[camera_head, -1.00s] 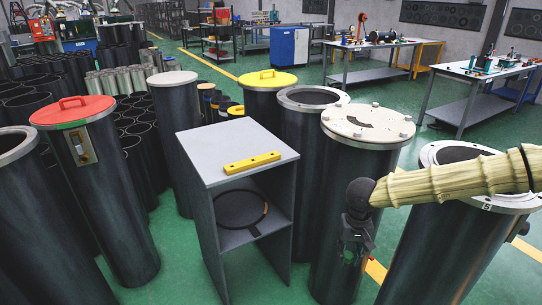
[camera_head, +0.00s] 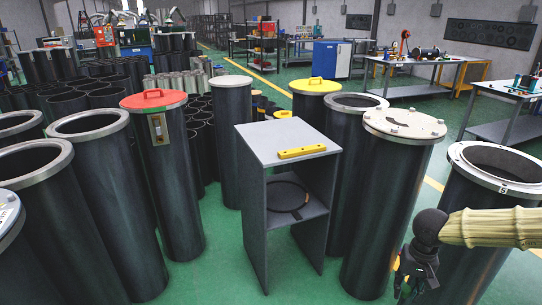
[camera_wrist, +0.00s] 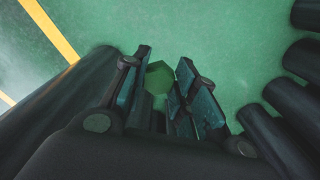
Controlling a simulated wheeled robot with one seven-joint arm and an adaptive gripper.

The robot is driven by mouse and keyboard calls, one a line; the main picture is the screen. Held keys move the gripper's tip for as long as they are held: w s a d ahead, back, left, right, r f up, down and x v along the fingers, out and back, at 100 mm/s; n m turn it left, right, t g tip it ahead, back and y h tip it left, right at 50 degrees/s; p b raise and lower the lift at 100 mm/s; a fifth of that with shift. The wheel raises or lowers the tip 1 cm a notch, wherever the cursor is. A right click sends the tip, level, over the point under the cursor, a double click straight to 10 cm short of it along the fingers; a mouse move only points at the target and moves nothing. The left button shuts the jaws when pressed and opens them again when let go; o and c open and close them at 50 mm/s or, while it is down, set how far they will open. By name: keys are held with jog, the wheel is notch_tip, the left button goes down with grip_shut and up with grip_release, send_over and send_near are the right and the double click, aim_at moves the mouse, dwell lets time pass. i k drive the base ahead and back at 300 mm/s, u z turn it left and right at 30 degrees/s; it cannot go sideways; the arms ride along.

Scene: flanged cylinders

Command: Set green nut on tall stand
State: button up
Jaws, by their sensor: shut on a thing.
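My gripper (camera_head: 416,280) hangs pointing down at the lower right of the head view, in front of the cylinders. In the wrist view a green hexagonal nut (camera_wrist: 159,77) sits between the two dark fingers, and my gripper is shut on it. The nut cannot be made out clearly in the head view. A tall grey stand (camera_head: 272,143) with a flat top and an open shelf below stands left of my gripper, apart from it.
A tall dark cylinder with a bolted pale lid (camera_head: 403,124) stands between the stand and my gripper. An open flanged cylinder (camera_head: 466,215) is at right. Red-lidded (camera_head: 154,99) and yellow-lidded (camera_head: 315,86) cylinders stand around the stand. Green floor shows in front of it.

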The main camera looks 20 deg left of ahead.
aim_at(266, 143)
jog(key=u, duration=0.05)
jog(key=k, duration=0.15)
jog(key=u, duration=0.95)
jog(key=i, duration=1)
